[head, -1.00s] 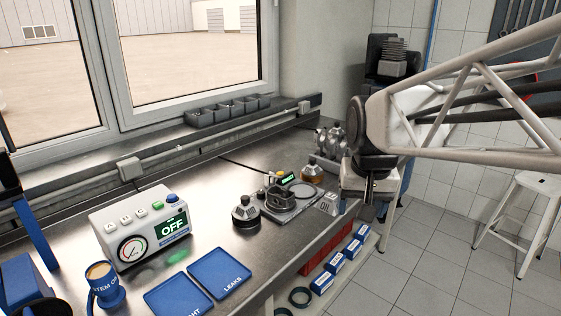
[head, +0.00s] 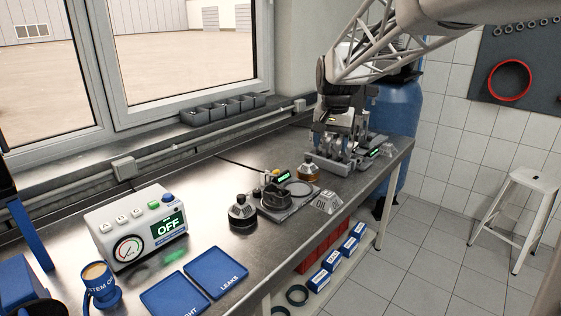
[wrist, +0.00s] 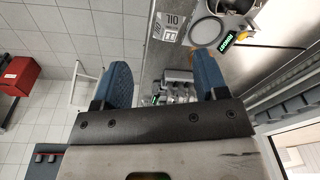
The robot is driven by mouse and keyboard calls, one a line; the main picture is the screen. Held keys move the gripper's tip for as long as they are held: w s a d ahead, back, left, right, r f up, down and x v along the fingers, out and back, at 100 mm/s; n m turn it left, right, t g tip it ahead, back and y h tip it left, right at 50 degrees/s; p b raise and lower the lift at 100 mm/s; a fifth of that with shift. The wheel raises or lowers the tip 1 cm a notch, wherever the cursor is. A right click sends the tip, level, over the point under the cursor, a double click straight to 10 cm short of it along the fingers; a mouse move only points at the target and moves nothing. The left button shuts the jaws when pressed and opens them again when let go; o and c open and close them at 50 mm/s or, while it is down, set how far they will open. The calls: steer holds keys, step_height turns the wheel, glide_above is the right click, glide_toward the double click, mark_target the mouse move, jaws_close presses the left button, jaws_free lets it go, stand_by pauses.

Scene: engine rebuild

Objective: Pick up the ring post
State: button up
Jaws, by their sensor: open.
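I cannot tell for sure which part is the ring post. My gripper (head: 345,138) is over the far right end of the bench, above a grey rack of metal parts (head: 338,165). In the wrist view my gripper (wrist: 163,82) has its two blue fingers wide apart with nothing held between them. The rack with several metal cylinders (wrist: 178,90) shows between and beyond the fingers, partly hidden by the gripper's body. A conical part with an amber base (head: 306,172) stands left of the rack.
A gauge box reading OFF (head: 137,228) and blue trays (head: 217,272) are at the near left. Grey bins (head: 222,109) line the sill. The bench is clear along the back.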

steer(key=w+f+m, duration=0.1)
steer(key=w+f, duration=0.1)
steer(key=w, duration=0.7)
steer(key=w+f+m, duration=0.1)
steer(key=w+f, duration=0.2)
steer(key=w, duration=0.6)
steer(key=m+g, duration=0.1)
steer(key=m, duration=0.1)
glide_above(309, 156)
steer(key=f, duration=1.1)
steer(key=shift+s, duration=0.25)
steer(key=shift+w, duration=0.15)
steer(key=shift+f, duration=1.35)
steer(key=shift+a+f, duration=0.1)
steer(key=shift+f, duration=2.5)
